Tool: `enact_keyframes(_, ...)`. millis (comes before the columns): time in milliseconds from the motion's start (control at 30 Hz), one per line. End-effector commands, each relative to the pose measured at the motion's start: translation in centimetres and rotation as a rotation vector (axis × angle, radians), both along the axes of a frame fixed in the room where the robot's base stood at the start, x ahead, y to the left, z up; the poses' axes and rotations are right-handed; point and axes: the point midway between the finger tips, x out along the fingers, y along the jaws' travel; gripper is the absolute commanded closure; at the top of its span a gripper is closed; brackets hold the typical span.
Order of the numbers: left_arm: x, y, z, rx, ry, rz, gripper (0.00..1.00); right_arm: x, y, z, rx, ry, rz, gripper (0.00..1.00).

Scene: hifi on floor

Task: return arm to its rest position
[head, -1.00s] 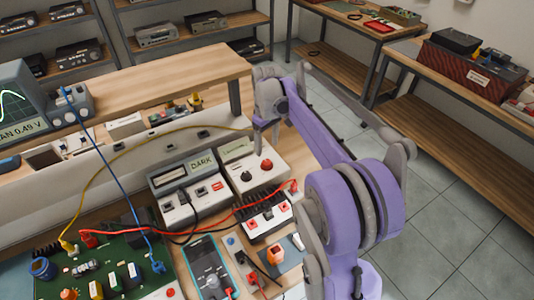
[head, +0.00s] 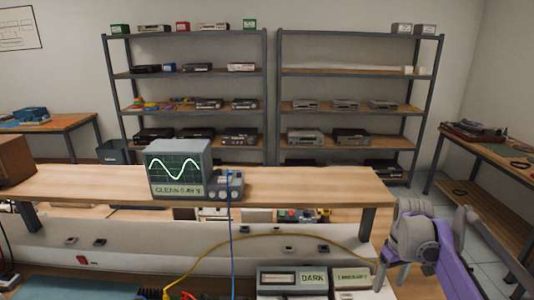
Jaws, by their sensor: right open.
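My right arm (head: 452,262) comes in at the lower right, purple and grey. Its gripper (head: 391,276) points down with its fingers apart and nothing between them. It is just right of the grey instrument with the DARK display (head: 292,280) and beside a second display unit (head: 353,278) at the bottom edge. Most of the arm's lower part is cut off by the frame. My left gripper is not in view.
An oscilloscope (head: 180,167) showing a clean sine wave stands on the raised wooden shelf (head: 290,187). A blue cable (head: 230,235) and a yellow cable (head: 285,237) cross the bench. Shelving (head: 275,90) stands at the back, and a side bench (head: 485,165) at the right.

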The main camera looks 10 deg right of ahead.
Motion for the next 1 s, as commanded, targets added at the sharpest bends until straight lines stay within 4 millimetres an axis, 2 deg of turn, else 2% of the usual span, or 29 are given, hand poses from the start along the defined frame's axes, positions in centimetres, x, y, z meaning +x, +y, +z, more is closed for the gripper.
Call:
enact_keyframes(133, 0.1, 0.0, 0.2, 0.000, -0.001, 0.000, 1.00, -2.8, 4.7, 0.3, -0.018, -0.068, -0.012, 0.28)
enact_keyframes(267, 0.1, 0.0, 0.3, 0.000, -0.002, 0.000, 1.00, -6.4, 9.0, -0.3, -0.030, -0.150, -0.032, 0.28)
enact_keyframes(500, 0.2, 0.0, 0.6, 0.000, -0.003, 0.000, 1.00, -14.0, 15.3, -3.6, -0.015, -0.305, -0.071, 0.28)
enact_keyframes(600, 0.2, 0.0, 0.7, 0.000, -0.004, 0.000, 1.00, -16.9, 17.1, -5.5, 0.002, -0.361, -0.084, 0.28)
enact_keyframes(733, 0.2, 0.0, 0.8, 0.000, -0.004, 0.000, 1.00, -19.5, 18.5, -7.5, 0.023, -0.414, -0.099, 0.28)
enact_keyframes(867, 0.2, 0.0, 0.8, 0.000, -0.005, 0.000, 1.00, -20.7, 19.1, -8.7, 0.035, -0.441, -0.107, 0.28)
enact_keyframes(1000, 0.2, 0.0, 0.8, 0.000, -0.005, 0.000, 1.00, -20.9, 19.2, -8.9, 0.039, -0.448, -0.111, 0.28)
